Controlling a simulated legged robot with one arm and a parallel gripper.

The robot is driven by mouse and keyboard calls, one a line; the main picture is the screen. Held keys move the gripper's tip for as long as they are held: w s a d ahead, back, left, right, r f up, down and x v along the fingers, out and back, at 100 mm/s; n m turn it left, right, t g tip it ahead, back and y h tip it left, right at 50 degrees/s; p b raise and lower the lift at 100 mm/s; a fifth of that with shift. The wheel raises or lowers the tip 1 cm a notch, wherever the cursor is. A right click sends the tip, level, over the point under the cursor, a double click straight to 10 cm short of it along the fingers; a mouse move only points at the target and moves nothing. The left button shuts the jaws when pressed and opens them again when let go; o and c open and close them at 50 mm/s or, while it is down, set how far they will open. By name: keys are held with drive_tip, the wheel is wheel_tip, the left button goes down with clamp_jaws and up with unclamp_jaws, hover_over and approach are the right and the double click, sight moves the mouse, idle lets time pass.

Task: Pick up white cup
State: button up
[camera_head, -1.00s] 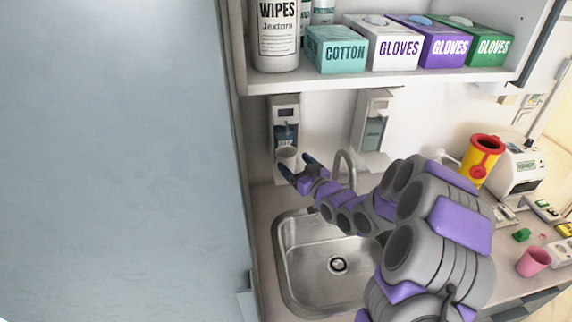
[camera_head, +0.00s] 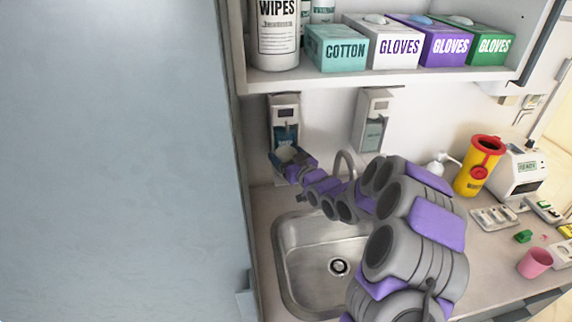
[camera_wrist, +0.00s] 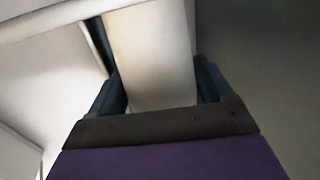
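The white cup (camera_head: 291,155) is at the wall dispenser above the back left of the sink, mostly hidden by my gripper in the head view. My gripper (camera_head: 290,162) reaches in from the right, its dark fingers around the cup. In the wrist view a pale tapered surface, which looks like the cup (camera_wrist: 153,60), fills most of the space between the two dark fingers of my gripper (camera_wrist: 160,88). Whether both fingers press on it cannot be told.
The dispenser (camera_head: 285,112) hangs under the shelf (camera_head: 400,77), with a second dispenser (camera_head: 373,125) to its right. A pink cup (camera_head: 535,263) stands at the right. A large grey panel (camera_head: 110,160) fills the left.

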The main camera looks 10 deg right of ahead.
drive_tip(key=c, duration=0.7)
drive_tip(key=shift+r, duration=0.1)
drive_tip(key=shift+r+p, duration=0.4)
drive_tip(key=shift+r, duration=0.95)
drive_tip(key=a+r+p+v, duration=0.1)
drive_tip(key=r+v, duration=0.1)
drive_tip(key=v, duration=1.4)
drive_tip(key=shift+s, duration=0.2)
drive_tip(key=shift+a, duration=0.15)
